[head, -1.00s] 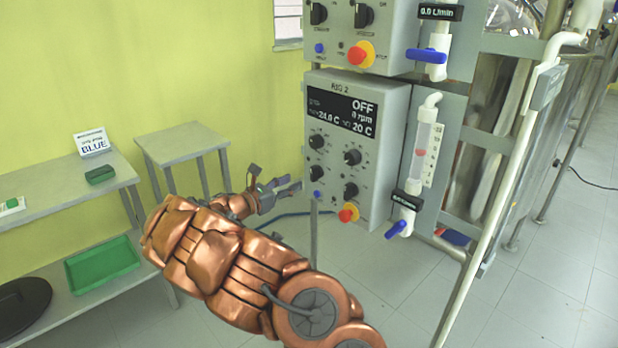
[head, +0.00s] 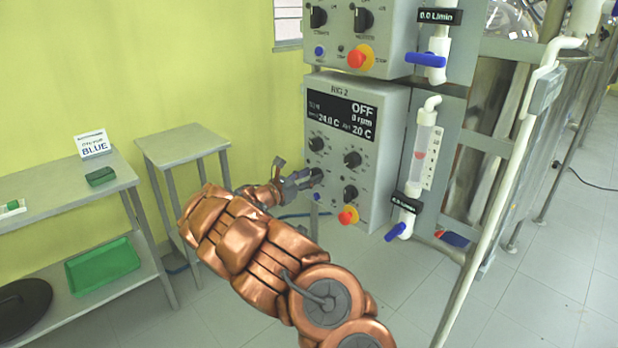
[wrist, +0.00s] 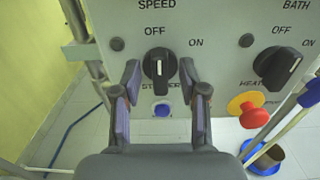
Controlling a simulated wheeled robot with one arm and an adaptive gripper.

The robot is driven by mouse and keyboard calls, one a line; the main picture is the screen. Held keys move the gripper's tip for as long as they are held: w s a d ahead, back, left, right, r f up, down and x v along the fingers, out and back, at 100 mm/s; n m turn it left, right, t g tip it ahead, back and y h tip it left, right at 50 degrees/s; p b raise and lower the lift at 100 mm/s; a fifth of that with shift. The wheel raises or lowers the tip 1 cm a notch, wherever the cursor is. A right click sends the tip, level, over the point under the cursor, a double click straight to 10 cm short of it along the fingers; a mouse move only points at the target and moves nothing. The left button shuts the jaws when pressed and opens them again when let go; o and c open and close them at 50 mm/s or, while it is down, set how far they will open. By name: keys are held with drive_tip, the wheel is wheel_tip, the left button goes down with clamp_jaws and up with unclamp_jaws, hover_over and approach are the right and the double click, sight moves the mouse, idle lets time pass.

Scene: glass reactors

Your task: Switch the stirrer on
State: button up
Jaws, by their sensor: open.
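The stirrer knob (wrist: 160,66) is a black rotary switch on the grey panel, with OFF printed above it and ON to its right. Its white line points straight up at OFF. My gripper (wrist: 161,78) is open, with one finger on each side of the knob; I cannot tell whether they touch it. In the head view my gripper (head: 310,178) is at the lower left of the RIG 2 control box (head: 385,150) and partly hides the knob. The display (head: 341,117) reads OFF and 0 rpm.
The heater knob (wrist: 277,68) is right of the stirrer knob, with a red emergency button (wrist: 253,113) below it. A blue button (wrist: 161,108) sits just under the stirrer knob. A flow tube with a blue valve (head: 397,231) stands right of the box.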

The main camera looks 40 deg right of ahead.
clamp_jaws()
drive_tip(key=shift+f+m+b, duration=0.1)
drive_tip(key=shift+m+b, duration=0.2)
drive_tip(key=shift+b, duration=0.15)
drive_tip(key=m+b, duration=0.5)
drive_tip(key=b, duration=0.2)
drive_tip(key=m+b, duration=0.6)
drive_tip(key=b, duration=0.1)
drive_tip(key=shift+s+f, duration=0.2)
drive_tip(key=shift+m, duration=0.3)
unclamp_jaws()
drive_tip(key=shift+r, duration=0.15)
